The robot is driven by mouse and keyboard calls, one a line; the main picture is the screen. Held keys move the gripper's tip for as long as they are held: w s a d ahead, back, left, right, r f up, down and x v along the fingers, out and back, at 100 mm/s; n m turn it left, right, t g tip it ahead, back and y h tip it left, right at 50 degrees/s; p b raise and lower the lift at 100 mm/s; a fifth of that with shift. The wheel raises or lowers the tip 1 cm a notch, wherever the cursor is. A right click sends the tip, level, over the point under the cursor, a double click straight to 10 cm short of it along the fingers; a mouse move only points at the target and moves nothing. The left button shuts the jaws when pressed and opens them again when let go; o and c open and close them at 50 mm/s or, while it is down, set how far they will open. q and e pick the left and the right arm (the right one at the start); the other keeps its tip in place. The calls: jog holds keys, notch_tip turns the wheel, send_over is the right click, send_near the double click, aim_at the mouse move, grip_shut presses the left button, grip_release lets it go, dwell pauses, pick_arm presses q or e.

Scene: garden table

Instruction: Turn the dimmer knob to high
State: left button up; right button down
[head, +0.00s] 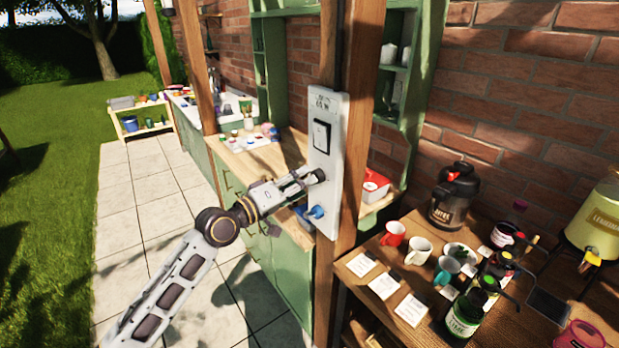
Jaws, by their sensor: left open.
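A pale upright panel (326,104) is fixed to a wooden post. It carries a black rocker switch (321,135) at the top, a small dark knob (320,174) in the middle and a blue knob (315,212) lower down. My left gripper (306,178) reaches in from the left with its fingertips at the dark knob. It is open, with the fingers beside or around the knob; I cannot tell whether they touch it. The knob's pointer and markings are too small to read. My right gripper is out of view.
The wooden post (359,90) stands behind the panel. On the right, a wooden table (365,304) holds mugs, cards, bottles, a black flask (455,196) and a yellow dispenser (597,225). A green counter (290,275) stands behind my left arm.

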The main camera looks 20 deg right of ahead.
pick_arm(q)
jog(key=shift+x, duration=1.85)
jog(key=c, duration=1)
